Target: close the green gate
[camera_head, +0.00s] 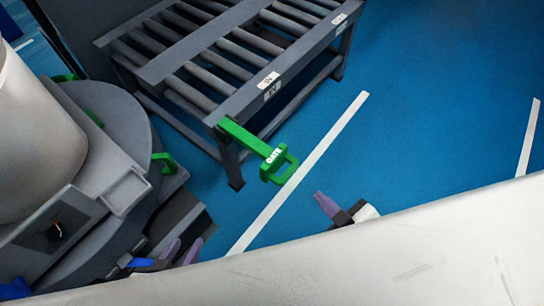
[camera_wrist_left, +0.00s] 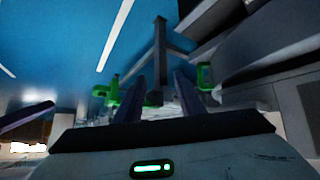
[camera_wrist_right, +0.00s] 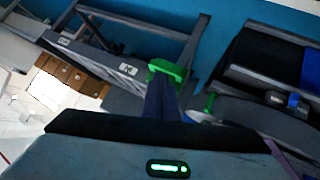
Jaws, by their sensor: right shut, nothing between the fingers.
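The green gate (camera_head: 246,138) is a flat arm with a white GATE label and a loop handle at its end. In the head view it sticks out from the near corner of the roller conveyor, over blue floor. My left gripper (camera_head: 182,251) is open and empty, below and left of the gate. My right gripper (camera_head: 327,205) is shut and empty, right of and below the handle, apart from it in the head view. In the right wrist view a green loop (camera_wrist_right: 168,69), apparently the gate's handle, shows beyond the shut fingers, which partly hide it.
The roller conveyor (camera_head: 215,60) stands at the top. A grey round turntable (camera_head: 110,115) with green handles and a white ceramic piece (camera_head: 40,130) is at left. A pale surface (camera_head: 400,255) crosses the bottom foreground. Blue floor with white lines is open at right.

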